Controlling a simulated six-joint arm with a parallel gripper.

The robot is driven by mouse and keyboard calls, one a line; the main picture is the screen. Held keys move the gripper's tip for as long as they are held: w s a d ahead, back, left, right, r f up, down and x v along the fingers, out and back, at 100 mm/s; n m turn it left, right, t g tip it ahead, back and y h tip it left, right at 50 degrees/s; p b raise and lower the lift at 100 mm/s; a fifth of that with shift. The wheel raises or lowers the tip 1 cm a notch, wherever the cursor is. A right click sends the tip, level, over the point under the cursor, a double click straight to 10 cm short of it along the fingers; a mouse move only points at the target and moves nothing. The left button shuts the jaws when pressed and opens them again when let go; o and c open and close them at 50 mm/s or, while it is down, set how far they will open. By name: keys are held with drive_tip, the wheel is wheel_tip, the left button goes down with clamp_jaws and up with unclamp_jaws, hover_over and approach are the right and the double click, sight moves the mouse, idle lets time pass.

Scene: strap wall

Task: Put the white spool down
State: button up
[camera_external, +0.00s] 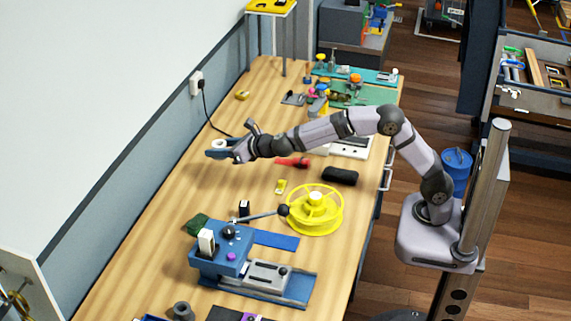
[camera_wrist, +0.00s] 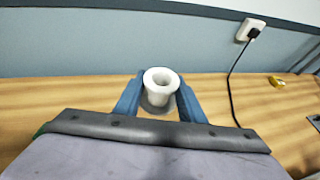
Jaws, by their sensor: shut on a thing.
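The white spool (camera_wrist: 161,88) is between the two blue fingers of my gripper (camera_wrist: 158,95) in the wrist view, its open round top facing the camera. My gripper is shut on it. In the external view my gripper (camera_external: 222,150) is at the left end of my arm, over the far left part of the workbench (camera_external: 165,210) near the wall. The white spool (camera_external: 218,144) shows there as a small pale shape between the fingers. It appears held above the bench top; the exact gap below it is hard to tell.
A black cord (camera_wrist: 230,90) runs from a wall socket (camera_wrist: 250,28) down to the bench, right of my gripper. A small yellow object (camera_wrist: 276,81) lies beyond it. A yellow reel (camera_external: 315,212) and a blue machine (camera_external: 225,250) stand nearer. Bench left of them is clear.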

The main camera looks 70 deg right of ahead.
drive_tip(key=shift+r, duration=0.95)
drive_tip(key=d+n+y+p, duration=0.2)
drive_tip(key=d+n+y, duration=0.45)
drive_tip(key=d, duration=1.35)
drive_tip(key=shift+y, duration=0.35)
drive_tip(key=shift+a+f, duration=0.1)
drive_tip(key=shift+f, duration=7.7)
drive_tip(key=shift+f+b, duration=0.1)
drive_tip(key=shift+b, duration=0.2)
